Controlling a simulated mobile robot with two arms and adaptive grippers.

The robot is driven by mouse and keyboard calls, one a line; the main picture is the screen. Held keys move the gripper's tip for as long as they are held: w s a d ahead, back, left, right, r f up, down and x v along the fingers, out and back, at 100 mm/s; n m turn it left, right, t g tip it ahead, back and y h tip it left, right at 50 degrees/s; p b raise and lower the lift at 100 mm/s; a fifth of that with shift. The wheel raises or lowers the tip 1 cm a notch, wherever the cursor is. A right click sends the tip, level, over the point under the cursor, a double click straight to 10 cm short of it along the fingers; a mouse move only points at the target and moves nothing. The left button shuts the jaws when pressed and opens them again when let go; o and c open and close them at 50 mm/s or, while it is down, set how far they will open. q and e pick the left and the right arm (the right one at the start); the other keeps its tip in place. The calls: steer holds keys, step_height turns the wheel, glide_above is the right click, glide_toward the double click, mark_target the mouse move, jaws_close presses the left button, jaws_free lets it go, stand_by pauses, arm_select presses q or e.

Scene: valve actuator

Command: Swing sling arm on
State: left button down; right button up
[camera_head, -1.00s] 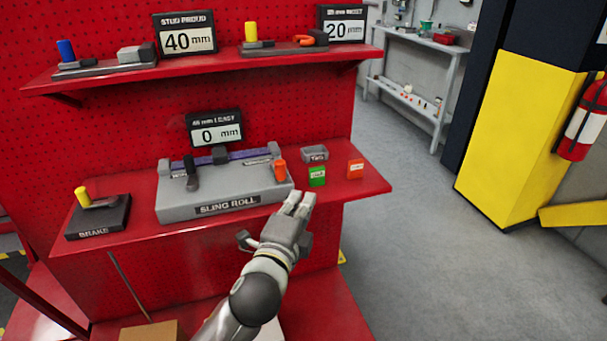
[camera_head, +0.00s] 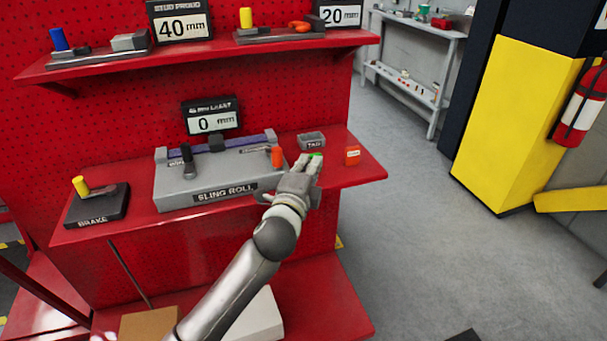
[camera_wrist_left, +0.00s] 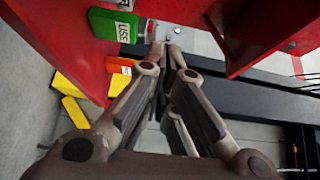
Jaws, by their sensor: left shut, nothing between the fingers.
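My left gripper (camera_head: 309,161) is shut and empty, just right of the orange handle. It is in front of a green block (camera_head: 317,154) and hides most of it. In the left wrist view the green block marked "USE" (camera_wrist_left: 110,24) is at the upper left, apart from the closed fingertips (camera_wrist_left: 166,47). My right gripper is not in view.
A small grey tray (camera_head: 311,141) and an orange block (camera_head: 352,156) stand beside the green block. The brake unit (camera_head: 98,208) with a yellow handle is at the left. A display reading 0 mm (camera_head: 212,121) stands behind the sling roll. An upper shelf (camera_head: 215,52) overhangs.

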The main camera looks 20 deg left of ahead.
mark_target(274, 152)
arm_select(q)
steer(key=shift+s+a+p, duration=0.2)
steer(key=shift+a+p, duration=0.3)
steer(key=shift+a, duration=1.45)
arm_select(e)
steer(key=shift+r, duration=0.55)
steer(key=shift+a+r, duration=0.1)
arm_select(q)
steer(key=shift+s+r+h+p, duration=0.1)
steer(key=shift+h+p, duration=0.2)
steer(key=shift+s+a+m+h, duration=0.15)
steer(key=shift+a+m+h, duration=0.15)
steer(key=shift+m, duration=0.1)
steer(key=shift+p, duration=0.3)
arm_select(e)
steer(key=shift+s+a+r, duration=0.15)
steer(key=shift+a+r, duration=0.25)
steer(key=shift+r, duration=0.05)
arm_select(q)
steer(key=shift+h, duration=0.3)
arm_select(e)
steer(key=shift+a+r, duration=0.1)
